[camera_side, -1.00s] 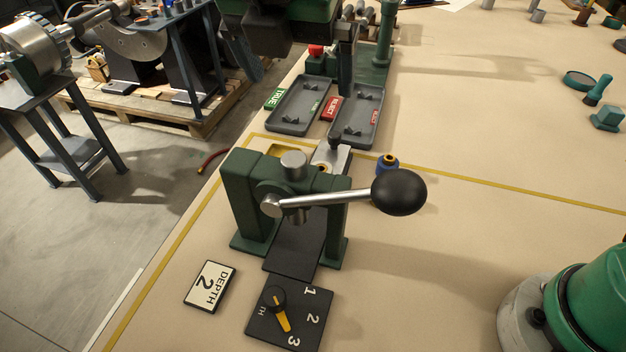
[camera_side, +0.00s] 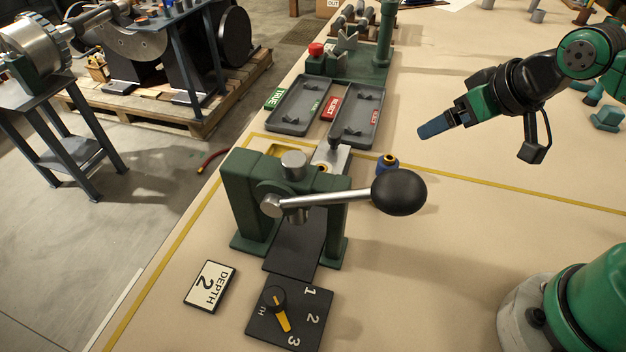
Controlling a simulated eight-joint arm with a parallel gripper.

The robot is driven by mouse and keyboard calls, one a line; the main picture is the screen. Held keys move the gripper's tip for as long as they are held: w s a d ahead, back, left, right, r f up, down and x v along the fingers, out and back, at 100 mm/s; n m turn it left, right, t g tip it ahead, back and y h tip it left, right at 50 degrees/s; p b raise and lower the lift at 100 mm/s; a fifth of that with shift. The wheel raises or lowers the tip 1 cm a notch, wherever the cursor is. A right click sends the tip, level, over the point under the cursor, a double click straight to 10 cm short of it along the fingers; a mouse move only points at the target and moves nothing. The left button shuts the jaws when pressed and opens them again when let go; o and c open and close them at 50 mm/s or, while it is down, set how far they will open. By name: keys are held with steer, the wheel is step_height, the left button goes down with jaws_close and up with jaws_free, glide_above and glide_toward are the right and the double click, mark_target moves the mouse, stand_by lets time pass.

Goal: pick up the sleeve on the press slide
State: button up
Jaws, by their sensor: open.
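The green press (camera_side: 240,190) stands mid-picture with its long lever and black ball knob. Its pale metal slide (camera_side: 341,160) sticks out at the back, with a dark upright knob (camera_side: 335,144) on it. A small brass-coloured ring (camera_side: 322,168), which looks like the sleeve, shows on the slide at the press; the press frame hides part of it. A blue ring-shaped part with a brass centre (camera_side: 387,163) sits right of the slide. My gripper (camera_side: 433,131) is open, its blue fingers pointing left, above and right of the slide and apart from it.
Two grey trays, by the TRUE (camera_side: 290,125) and REJECT (camera_side: 345,140) labels, lie behind the press. The lever's black ball (camera_side: 399,192) juts right. A dial plate (camera_side: 262,333) and DEPTH 2 sign (camera_side: 193,295) lie in front. The table right of the press is mostly clear.

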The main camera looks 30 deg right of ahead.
stand_by(0.3)
steer(key=m+g, duration=0.7)
steer(key=m, duration=0.1)
glide_above(321, 163)
steer(key=s, duration=0.1)
step_height(321, 163, down, 4)
steer(key=shift+s+a+f, duration=0.1)
steer(key=shift+a+f, duration=0.2)
steer(key=shift+f, duration=2.8)
jaws_close()
